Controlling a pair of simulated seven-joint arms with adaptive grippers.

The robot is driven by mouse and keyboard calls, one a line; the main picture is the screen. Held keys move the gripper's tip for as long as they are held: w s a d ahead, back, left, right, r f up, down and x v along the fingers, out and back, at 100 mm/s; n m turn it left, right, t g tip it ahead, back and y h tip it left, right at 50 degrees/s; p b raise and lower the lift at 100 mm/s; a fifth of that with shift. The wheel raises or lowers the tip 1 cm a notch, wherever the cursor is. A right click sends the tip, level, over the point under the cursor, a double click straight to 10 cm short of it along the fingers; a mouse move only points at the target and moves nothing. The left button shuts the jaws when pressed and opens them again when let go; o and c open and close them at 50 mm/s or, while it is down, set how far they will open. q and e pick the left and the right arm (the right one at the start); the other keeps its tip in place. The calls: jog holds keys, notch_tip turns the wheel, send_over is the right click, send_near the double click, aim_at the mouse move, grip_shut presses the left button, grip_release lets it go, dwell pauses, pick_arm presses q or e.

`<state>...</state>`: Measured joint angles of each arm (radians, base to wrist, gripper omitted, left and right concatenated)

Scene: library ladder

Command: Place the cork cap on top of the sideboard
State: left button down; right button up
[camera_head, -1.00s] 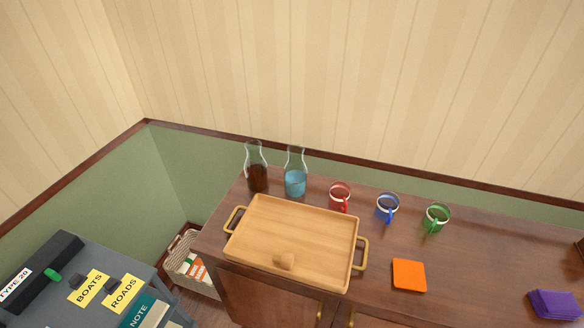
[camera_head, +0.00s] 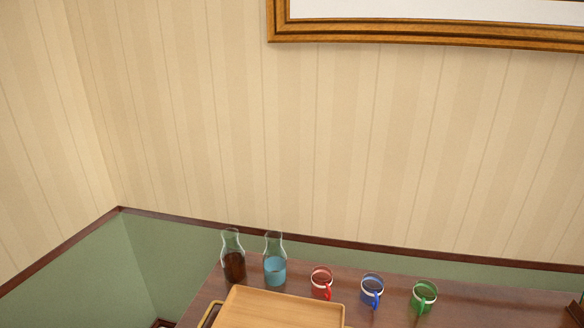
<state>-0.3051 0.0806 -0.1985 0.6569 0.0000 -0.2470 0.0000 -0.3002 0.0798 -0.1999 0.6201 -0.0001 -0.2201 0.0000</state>
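The sideboard (camera_head: 455,307) is dark brown wood, and only the back part of its top shows along the bottom of the view. A light wooden tray (camera_head: 275,309) with brass handles lies on it, cut off by the lower edge. The cork cap is not in view now; a small cork-coloured piece lay at the tray's front in the earlier view, and that area is out of frame. Neither of my grippers is in view.
A carafe of dark liquid (camera_head: 233,265) and a carafe of blue liquid (camera_head: 275,268) stand behind the tray. A red mug (camera_head: 321,283), a blue mug (camera_head: 371,290) and a green mug (camera_head: 423,295) stand to their right. A gold-framed picture (camera_head: 430,36) hangs above.

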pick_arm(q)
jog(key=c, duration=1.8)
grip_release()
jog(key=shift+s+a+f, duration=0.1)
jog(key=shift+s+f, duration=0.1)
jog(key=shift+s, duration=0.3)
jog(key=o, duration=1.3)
